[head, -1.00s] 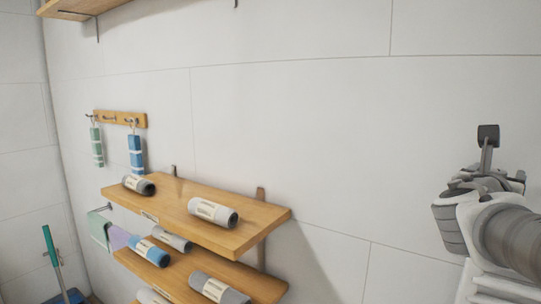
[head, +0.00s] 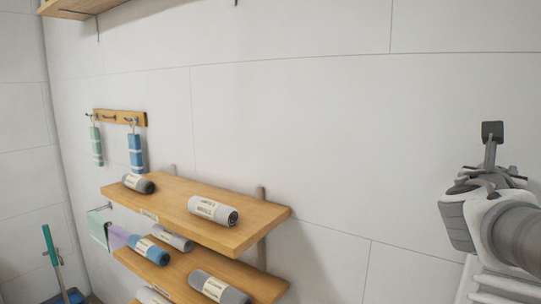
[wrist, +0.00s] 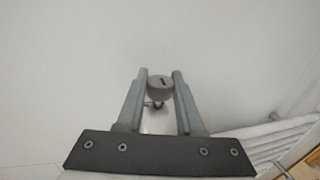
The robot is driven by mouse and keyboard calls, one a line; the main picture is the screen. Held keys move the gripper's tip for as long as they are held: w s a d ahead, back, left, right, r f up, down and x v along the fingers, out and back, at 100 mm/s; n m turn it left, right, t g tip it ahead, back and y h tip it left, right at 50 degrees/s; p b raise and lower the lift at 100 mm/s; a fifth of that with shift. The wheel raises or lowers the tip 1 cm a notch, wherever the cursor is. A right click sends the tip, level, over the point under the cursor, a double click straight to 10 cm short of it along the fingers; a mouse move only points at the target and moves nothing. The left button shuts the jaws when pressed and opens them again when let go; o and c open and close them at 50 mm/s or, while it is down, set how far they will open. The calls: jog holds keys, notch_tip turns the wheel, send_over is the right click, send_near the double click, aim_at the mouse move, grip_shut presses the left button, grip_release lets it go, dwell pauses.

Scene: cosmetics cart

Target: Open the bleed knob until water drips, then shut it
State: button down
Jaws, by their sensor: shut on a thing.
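The bleed knob (wrist: 160,88) is a small grey round knob with a dark mark on its face. It sits between the two grey fingers of my gripper (wrist: 160,75) in the wrist view, and the fingers are shut on it. A small metallic part shows just below the knob. I cannot make out any water there. In the head view my gripper (head: 491,138) is at the right edge, in front of the white wall. The knob cannot be made out in that view.
A white radiator (head: 488,284) with rails stands below my arm; its top also shows in the wrist view (wrist: 262,132). Wooden shelves (head: 180,203) with rolled towels are on the wall at the left. The wall between shelves and gripper is bare.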

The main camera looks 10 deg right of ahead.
jog(key=shift+f+n+t+y+b, duration=0.2)
jog(key=shift+n+t+y+b, duration=0.4)
jog(key=shift+b, duration=0.6)
jog(key=shift+f+n+t+y+b, duration=0.2)
jog(key=shift+n+t+y+b, duration=0.4)
jog(key=shift+b, duration=0.6)
jog(key=n+t+y+b, duration=0.3)
jog(key=y+b, duration=0.1)
jog(key=b, duration=0.1)
jog(key=shift+d, duration=0.1)
jog(key=n+y+b, duration=0.1)
jog(key=n+t+y, duration=0.1)
jog(key=y, duration=0.1)
jog(key=n+y+b, duration=0.1)
jog(key=y, duration=0.1)
jog(key=shift+r+t+b, duration=0.25)
jog(key=shift+t+b, duration=0.1)
jog(key=shift+t, duration=0.05)
jog(key=shift+r+n+y, duration=0.1)
jog(key=shift+n+y, duration=1.5)
jog(key=shift+y, duration=0.6)
jog(key=shift+n+y, duration=0.3)
jog(key=shift+y, duration=0.2)
jog(key=c, duration=0.5)
grip_release()
jog(key=shift+c, duration=0.2)
